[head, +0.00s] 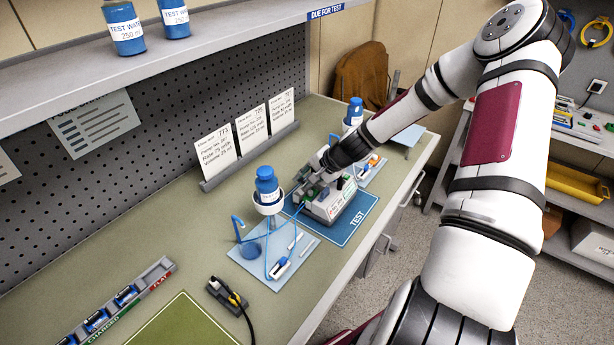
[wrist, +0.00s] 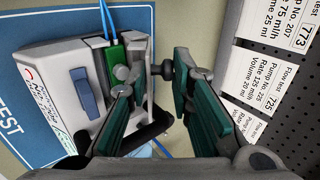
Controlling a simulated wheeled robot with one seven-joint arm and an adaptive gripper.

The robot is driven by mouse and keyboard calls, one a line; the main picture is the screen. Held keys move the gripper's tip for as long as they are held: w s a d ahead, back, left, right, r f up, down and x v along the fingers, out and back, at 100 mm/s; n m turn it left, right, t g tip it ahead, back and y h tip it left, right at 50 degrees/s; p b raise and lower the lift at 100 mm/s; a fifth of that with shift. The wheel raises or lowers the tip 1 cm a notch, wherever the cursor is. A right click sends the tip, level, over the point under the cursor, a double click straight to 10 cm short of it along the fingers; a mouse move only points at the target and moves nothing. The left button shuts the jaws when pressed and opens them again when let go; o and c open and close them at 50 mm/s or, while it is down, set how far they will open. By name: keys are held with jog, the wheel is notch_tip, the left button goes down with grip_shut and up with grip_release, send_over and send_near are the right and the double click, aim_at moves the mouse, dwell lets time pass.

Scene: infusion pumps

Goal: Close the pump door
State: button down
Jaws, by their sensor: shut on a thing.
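The infusion pump (head: 328,204) is a pale box on the blue TEST mat (head: 352,226). In the wrist view the pump body (wrist: 62,85) fills the left side, with a blue switch on its face and a green part beside it. The pump door (wrist: 138,25) is the grey panel beyond the green part. It stands apart from the body, with blue tubing running between them. My gripper (wrist: 155,68) is at the door, its green-padded fingers on either side of a dark round knob, shut on the door. The exact contact is partly hidden by the fingers.
A blue-capped bottle (head: 267,186) stands in a holder on a pale tray (head: 249,263) left of the pump. A rack of cards (head: 234,145) stands behind. Another tray (head: 371,168) with small parts lies beyond the pump. The bench front left of the mat is partly clear.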

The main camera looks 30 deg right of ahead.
jog(key=shift+s+d+f+t+y, duration=0.2)
jog(key=shift+s+f+t+y, duration=0.25)
jog(key=shift+t, duration=0.45)
jog(key=shift+s+d+f+t+y, duration=0.15)
jog(key=shift+s+f+t+y, duration=0.25)
jog(key=shift+t, duration=0.5)
jog(key=c, duration=1.5)
grip_release()
jog(key=shift+s, duration=0.1)
jog(key=shift+d, duration=0.1)
jog(key=v, duration=1.1)
jog(key=shift+s+r, duration=0.1)
jog(key=shift+s, duration=0.35)
